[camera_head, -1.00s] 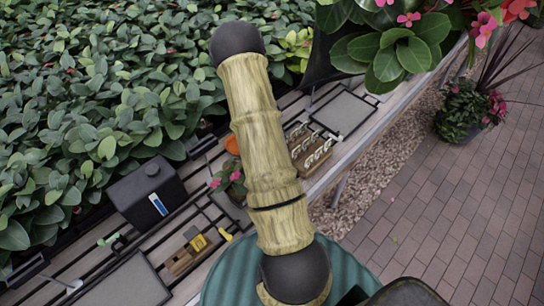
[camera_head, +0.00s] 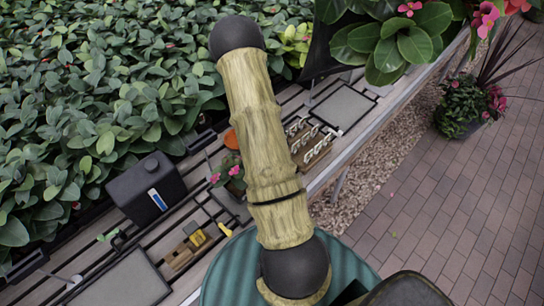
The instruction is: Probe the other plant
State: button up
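A small plant with pink flowers (camera_head: 235,172) stands on the slatted bench, partly hidden behind my bamboo-like arm. A larger leafy plant with pink flowers (camera_head: 405,40) hangs into the top right of the head view. Another potted plant (camera_head: 462,108) with pink flowers and long dark leaves stands on the paving at the right. I cannot tell which plant is the other one. A small yellow and black device (camera_head: 198,238) sits in a wooden holder (camera_head: 180,257) at the lower left; I cannot tell if it is a probe. My gripper is out of view.
The slatted bench (camera_head: 92,252) carries a dark box (camera_head: 148,190) with a blue and white label, flat grey trays (camera_head: 344,110) and a wooden rack (camera_head: 318,152) with white pieces. Dense leaves (camera_head: 90,95) fill the left.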

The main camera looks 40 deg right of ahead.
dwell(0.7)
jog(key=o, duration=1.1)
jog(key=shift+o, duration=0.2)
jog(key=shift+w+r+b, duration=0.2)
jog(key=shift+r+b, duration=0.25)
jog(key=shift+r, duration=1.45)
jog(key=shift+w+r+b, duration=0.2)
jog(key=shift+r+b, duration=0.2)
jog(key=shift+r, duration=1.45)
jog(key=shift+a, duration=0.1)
